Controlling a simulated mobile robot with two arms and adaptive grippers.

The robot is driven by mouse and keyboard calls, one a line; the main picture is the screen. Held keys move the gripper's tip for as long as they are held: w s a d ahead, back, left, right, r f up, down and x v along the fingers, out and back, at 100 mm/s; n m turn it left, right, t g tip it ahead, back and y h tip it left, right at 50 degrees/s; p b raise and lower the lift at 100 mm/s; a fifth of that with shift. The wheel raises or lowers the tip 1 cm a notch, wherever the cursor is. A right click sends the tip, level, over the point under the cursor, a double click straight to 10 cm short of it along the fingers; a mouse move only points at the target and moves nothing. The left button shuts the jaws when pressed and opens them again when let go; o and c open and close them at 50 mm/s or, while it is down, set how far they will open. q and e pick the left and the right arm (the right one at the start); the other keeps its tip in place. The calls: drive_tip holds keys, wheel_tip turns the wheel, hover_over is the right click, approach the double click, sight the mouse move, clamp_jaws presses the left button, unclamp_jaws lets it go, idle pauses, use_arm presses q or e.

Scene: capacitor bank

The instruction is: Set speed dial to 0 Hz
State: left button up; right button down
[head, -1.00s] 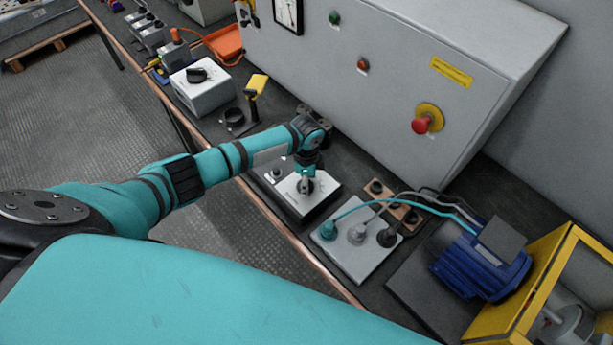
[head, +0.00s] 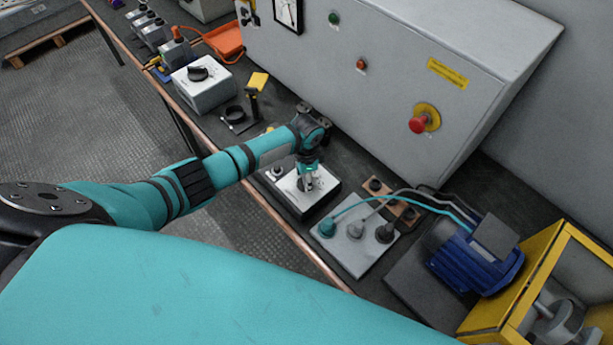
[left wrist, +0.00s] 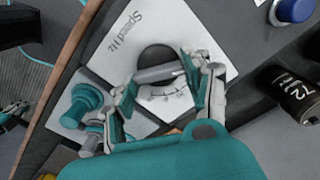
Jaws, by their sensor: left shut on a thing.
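The speed dial box (head: 290,198) is a low dark box with a white top on the bench, in the middle of the head view. In the left wrist view its white plate (left wrist: 115,45) reads "Speed Hz" and carries a printed scale. The dial knob (left wrist: 160,73) is a dark round disc with a grey bar across it. My left gripper (head: 306,184) points down over the box. The scale is partly hidden, and I cannot read the setting. My right gripper is out of view.
A terminal plate (head: 343,252) with plugged cables lies right of the box, with a blue motor (head: 470,262) beyond. A grey cabinet (head: 385,90) with a red emergency button (head: 419,124) stands behind. A white box with a black knob (head: 203,86) stands farther left.

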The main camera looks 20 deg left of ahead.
use_arm(q)
drive_tip(key=o, duration=1.2)
drive_tip(key=shift+r, duration=0.1)
wheel_tip(320, 180, up, 12)
drive_tip(key=shift+f, duration=0.1)
